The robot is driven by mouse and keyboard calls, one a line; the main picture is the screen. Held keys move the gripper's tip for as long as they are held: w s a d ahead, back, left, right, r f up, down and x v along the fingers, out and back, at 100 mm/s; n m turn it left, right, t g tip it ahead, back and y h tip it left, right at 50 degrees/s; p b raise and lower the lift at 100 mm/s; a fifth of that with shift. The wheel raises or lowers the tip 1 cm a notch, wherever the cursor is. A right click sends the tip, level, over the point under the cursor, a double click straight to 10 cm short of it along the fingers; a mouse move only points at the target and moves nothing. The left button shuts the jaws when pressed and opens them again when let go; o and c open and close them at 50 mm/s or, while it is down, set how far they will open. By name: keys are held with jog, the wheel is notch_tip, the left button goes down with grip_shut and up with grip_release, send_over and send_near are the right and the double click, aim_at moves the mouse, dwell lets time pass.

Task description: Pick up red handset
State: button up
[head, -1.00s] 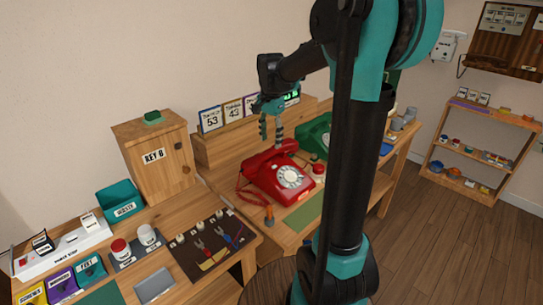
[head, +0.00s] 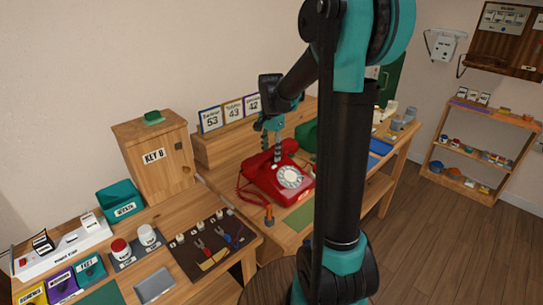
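The red dial phone (head: 287,181) stands on the wooden desk, left of my arm. Its red handset (head: 268,160) lies across the top of the phone. My gripper (head: 272,152) points down just over the handset, with its two fingers apart. The fingertips are at about the handset's height; whether they touch it is too small to tell. A coiled red cord hangs at the phone's left side.
A green phone (head: 308,133) stands behind, partly hidden by my arm. Number cards (head: 232,114) stand on the shelf behind. A wooden KEY B cabinet (head: 156,157) and a tool board (head: 207,243) are to the left.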

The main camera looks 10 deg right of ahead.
grip_shut()
